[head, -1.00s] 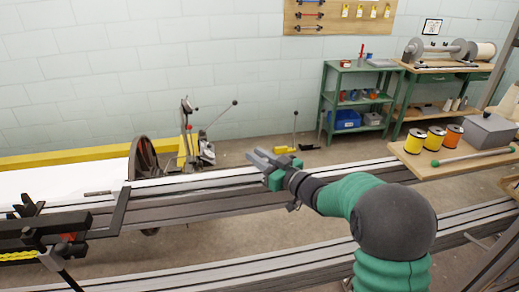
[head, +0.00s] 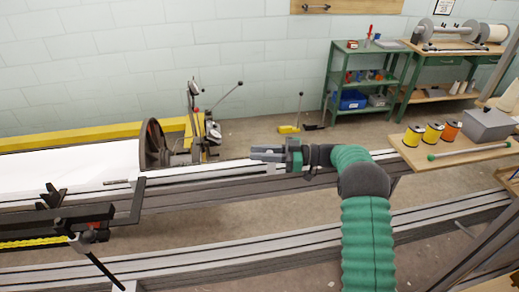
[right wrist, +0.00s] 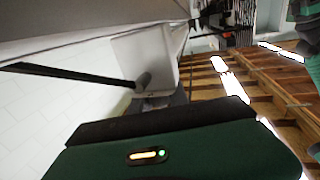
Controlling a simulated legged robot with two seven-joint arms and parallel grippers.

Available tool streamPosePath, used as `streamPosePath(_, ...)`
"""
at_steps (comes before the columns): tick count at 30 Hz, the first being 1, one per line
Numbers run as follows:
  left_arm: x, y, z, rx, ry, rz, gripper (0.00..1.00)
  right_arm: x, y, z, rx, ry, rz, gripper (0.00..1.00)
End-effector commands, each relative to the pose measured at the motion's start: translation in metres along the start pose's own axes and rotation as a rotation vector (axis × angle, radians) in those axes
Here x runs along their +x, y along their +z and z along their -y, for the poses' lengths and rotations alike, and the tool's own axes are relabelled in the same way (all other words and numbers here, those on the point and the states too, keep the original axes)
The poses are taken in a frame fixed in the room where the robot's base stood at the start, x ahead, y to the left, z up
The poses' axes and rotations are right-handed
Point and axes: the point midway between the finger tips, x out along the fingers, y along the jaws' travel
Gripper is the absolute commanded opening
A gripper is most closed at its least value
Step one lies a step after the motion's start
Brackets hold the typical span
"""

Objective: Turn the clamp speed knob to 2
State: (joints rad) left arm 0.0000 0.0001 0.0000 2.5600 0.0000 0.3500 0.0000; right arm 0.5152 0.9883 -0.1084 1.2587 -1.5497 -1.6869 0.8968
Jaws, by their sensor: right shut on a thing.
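My right gripper (head: 256,152) points left over the rail in the middle of the head view, beside a small pale box (head: 274,167). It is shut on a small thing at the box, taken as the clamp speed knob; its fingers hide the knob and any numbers. My left gripper is not in view.
Long grey rails (head: 225,255) run across the front. A dark wheel (head: 152,144) and levers (head: 213,128) stand to the left. A wooden board (head: 415,150) with spools and a grey box (head: 487,124) is at right. Green shelves (head: 365,79) stand by the wall.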

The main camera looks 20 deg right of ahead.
Motion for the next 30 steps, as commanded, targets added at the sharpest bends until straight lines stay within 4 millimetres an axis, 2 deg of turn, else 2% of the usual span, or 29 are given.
streamPosePath(19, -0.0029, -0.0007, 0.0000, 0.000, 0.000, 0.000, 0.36, -0.0009, -0.0048, -0.0010, -0.009, -0.042, -0.005, 0.00)
streamPosePath(20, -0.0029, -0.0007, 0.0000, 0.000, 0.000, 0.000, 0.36, -0.0009, -0.0050, -0.0010, -0.009, -0.042, -0.006, 0.25)
streamPosePath(24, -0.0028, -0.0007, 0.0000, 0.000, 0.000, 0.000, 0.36, -0.0005, -0.0038, -0.0005, -0.007, -0.043, -0.004, 0.43)
streamPosePath(30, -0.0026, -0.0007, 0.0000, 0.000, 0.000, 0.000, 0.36, -0.0001, -0.0023, 0.0001, -0.004, -0.045, -0.003, 0.43)
